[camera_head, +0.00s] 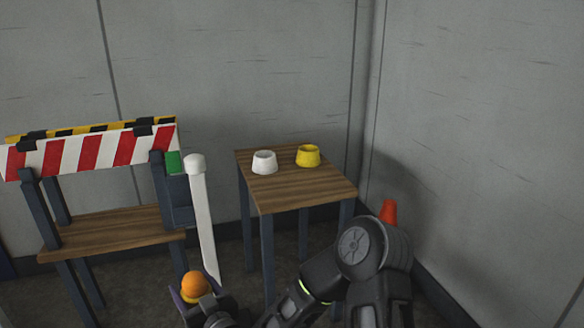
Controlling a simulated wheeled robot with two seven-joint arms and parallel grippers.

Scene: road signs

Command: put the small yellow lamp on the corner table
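A small lamp with an orange dome (195,283) and a yellow base is at the bottom left of the middle. My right gripper (196,296), on the arm reaching in from the right, appears shut around its yellow base. The lamp is upright and in front of the white post. The corner table (310,190) has a wooden top and dark legs. My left gripper is not in view.
A white round-topped post (203,220) rises between bench and table. An orange-red cone-like thing (389,211) shows behind my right arm. The table's front half is clear.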

